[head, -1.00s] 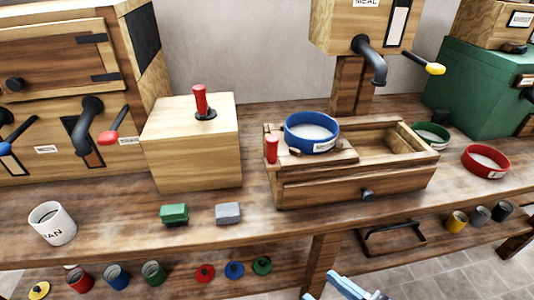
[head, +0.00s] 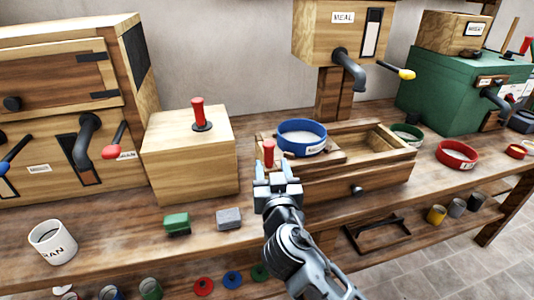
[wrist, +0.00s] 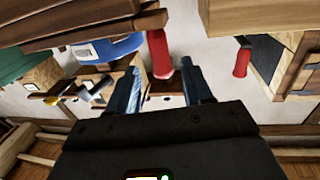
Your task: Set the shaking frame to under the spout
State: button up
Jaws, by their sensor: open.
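The shaking frame (head: 330,158) is a wooden carriage on the left part of a long wooden trough (head: 340,186), with a red upright handle (head: 268,152) at its left end. A blue-rimmed sieve (head: 302,138) sits on it. The dark spout (head: 352,72) of the MEAL box hangs above and to the right of the sieve. My gripper (head: 271,168) is open at the handle, its fingers reaching up toward it. In the wrist view the red handle (wrist: 158,52) shows between and just beyond the open fingertips (wrist: 165,75); I cannot tell whether they touch it.
A wooden block with a red lever (head: 198,114) stands left of the trough. A green block (head: 177,224) and a grey block (head: 228,218) lie in front. Green-rimmed (head: 406,136) and red-rimmed (head: 457,154) sieves stand right. The trough's right part (head: 375,142) is empty.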

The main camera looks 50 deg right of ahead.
aim_at(269, 156)
jog(key=p+x, duration=0.1)
jog(key=x, duration=0.4)
jog(key=shift+r+p, duration=0.15)
jog(key=shift+p, duration=0.2)
jog(key=shift+x, duration=0.75)
jog(key=shift+c, duration=0.4)
grip_shut()
